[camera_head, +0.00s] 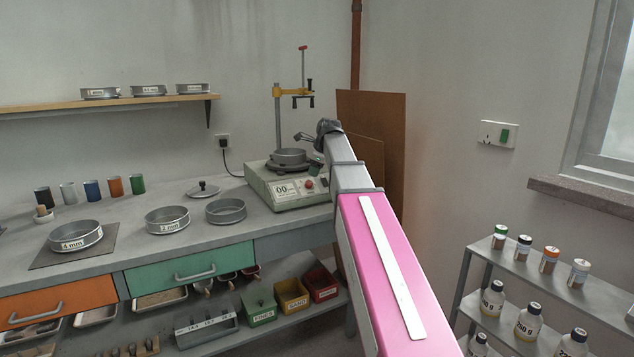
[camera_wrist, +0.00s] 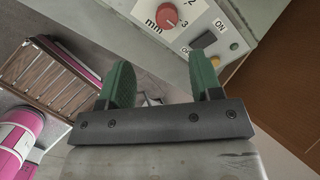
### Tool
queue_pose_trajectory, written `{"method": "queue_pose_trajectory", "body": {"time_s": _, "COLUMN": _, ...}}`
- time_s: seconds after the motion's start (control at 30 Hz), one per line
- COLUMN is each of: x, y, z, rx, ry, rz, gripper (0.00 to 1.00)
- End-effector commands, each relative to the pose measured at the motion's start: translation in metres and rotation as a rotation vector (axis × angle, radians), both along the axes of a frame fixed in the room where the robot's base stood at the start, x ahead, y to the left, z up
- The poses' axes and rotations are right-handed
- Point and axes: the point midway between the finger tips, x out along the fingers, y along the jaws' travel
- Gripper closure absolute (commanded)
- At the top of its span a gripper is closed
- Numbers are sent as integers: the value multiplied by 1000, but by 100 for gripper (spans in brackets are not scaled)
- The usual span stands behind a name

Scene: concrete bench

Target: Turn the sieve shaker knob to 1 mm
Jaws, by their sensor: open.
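The sieve shaker (camera_head: 287,186) is a pale green-grey box at the back right of the bench, with a sieve on top. Its round red knob (camera_head: 309,183) is on the front panel; in the wrist view the knob (camera_wrist: 167,15) sits at the top, beside the marks "mm", 2 and 3. Its setting is not clear, and a 1 mark is not visible. My gripper (camera_wrist: 162,82) is open and empty. Its two green fingers are apart, with the knob beyond their tips and not touched. In the head view my arm largely hides the gripper.
A dark switch (camera_wrist: 203,41) marked ON and an orange button lie near the knob. Sieves marked 4 mm (camera_head: 76,236) and 2 mm (camera_head: 167,220), an unlabelled sieve (camera_head: 226,211) and a lid (camera_head: 203,190) stand on the bench. Brown boards (camera_head: 371,115) lean right of the shaker.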

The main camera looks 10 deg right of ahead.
Motion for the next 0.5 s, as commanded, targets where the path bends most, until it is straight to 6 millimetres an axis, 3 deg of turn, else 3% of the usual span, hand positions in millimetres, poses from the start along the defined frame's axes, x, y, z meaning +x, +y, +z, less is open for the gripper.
{"method": "queue_pose_trajectory", "body": {"time_s": 0.17, "x": 6, "y": 0, "z": 9, "rx": 24, "ry": -3, "rz": -37, "gripper": 41}}
{"method": "queue_pose_trajectory", "body": {"time_s": 0.5, "x": 30, "y": 9, "z": -36, "rx": 22, "ry": -1, "rz": -35, "gripper": 41}}
